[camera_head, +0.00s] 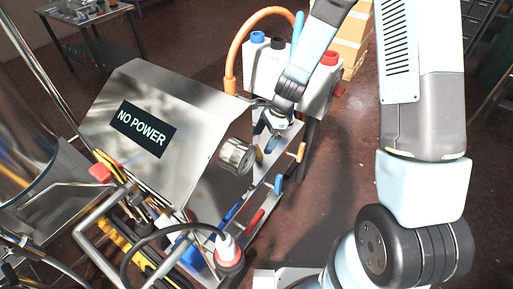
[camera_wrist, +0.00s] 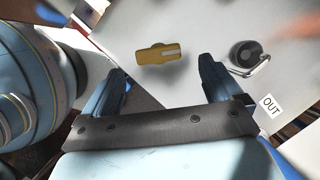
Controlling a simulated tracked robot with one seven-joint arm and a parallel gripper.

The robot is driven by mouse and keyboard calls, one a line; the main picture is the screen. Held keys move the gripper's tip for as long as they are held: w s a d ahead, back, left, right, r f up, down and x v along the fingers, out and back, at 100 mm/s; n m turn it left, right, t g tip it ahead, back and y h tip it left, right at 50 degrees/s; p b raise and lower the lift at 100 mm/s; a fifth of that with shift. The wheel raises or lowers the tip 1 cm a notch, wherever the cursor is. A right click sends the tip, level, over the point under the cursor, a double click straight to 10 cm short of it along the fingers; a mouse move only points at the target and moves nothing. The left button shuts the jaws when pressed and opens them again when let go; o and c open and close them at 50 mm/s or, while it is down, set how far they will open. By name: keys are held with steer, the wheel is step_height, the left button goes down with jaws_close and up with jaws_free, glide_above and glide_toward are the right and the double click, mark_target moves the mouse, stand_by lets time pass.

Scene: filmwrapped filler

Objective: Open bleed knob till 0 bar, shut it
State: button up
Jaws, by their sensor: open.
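My gripper (camera_wrist: 160,82) is open, with its two dark blue fingers spread and nothing between them. A yellow knob (camera_wrist: 158,54) with a pale stripe sits on a light grey panel just beyond the fingertips, apart from them. I cannot tell for certain that it is the bleed knob. In the head view my gripper (camera_head: 272,126) points down beside the machine's slanted metal housing. A small yellow part (camera_head: 260,154) shows just below it. A round metal gauge-like piece (camera_head: 237,156) sticks out of the housing; no pressure reading is visible.
A black fitting (camera_wrist: 245,54) with a bent metal handle sits right of the yellow knob, near an OUT label (camera_wrist: 271,105). The housing display (camera_head: 142,129) reads NO POWER. Orange (camera_head: 301,152) and blue (camera_head: 278,184) handles lie close below my gripper. An orange hose (camera_head: 232,66) arches behind.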

mark_target(259, 149)
steer(key=shift+x, duration=2.6)
